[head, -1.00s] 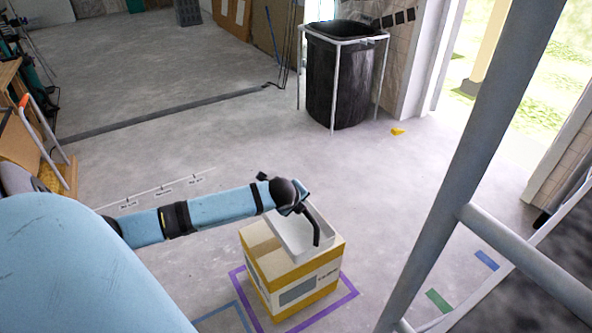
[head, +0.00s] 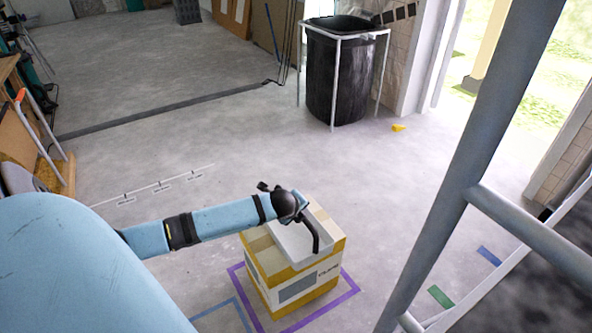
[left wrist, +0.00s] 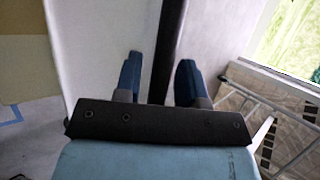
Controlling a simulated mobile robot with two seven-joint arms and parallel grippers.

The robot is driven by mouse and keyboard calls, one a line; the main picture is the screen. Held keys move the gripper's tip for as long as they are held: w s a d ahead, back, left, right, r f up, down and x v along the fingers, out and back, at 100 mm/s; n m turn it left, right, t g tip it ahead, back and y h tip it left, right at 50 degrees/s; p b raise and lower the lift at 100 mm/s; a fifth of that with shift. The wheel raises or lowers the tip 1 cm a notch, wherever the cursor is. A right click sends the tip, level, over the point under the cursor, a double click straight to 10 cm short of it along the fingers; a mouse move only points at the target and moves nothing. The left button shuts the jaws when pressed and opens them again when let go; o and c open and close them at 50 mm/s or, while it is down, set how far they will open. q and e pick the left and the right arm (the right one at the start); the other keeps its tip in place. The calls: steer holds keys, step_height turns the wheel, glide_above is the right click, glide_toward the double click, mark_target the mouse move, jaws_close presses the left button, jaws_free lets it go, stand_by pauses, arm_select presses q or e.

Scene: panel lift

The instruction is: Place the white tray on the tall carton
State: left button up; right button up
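The white tray (head: 290,243) lies over the top of the white-and-yellow carton (head: 312,283) and appears to rest on it, leaving flaps at the left and far corner bare. A dark bar at the tray's right side shows in the left wrist view (left wrist: 170,40). My left gripper (head: 302,218) is over the tray's right side in the head view. In the left wrist view its blue fingers (left wrist: 160,72) stand apart on either side of the bar, with a gap on the left, so it looks open. My right gripper is not in view.
Purple tape (head: 347,292) frames the carton on the floor, with blue tape (head: 228,308) beside it. A grey metal frame (head: 445,215) rises close on the right. A black bin (head: 337,75) stands behind. The floor between bin and carton is mostly clear.

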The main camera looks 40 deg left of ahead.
arm_select(q)
steer(key=shift+o, duration=0.2)
steer(key=shift+r, duration=0.15)
steer(key=p+v, duration=0.6)
steer(key=v, duration=0.6)
steer(key=s+d+r+n+t+h, duration=0.1)
steer(key=s+d+n+h, duration=0.15)
steer(key=d, duration=0.75)
steer(key=s+d+r+n+t+h, duration=0.2)
steer(key=s+d+h, duration=0.15)
steer(key=d, duration=0.65)
steer(key=s+d+r+n+t+h, duration=0.2)
steer(key=d+r+n, duration=0.2)
steer(key=r, duration=0.2)
steer(key=s+d+r+n+t+h, duration=0.2)
steer(key=d+r+n, duration=0.2)
steer(key=r, duration=0.2)
steer(key=s+d+r+n+t+h, duration=0.2)
steer(key=d+r+n, duration=0.2)
steer(key=r, duration=0.3)
steer(key=shift+s+d, duration=0.15)
steer(key=shift+s, duration=0.25)
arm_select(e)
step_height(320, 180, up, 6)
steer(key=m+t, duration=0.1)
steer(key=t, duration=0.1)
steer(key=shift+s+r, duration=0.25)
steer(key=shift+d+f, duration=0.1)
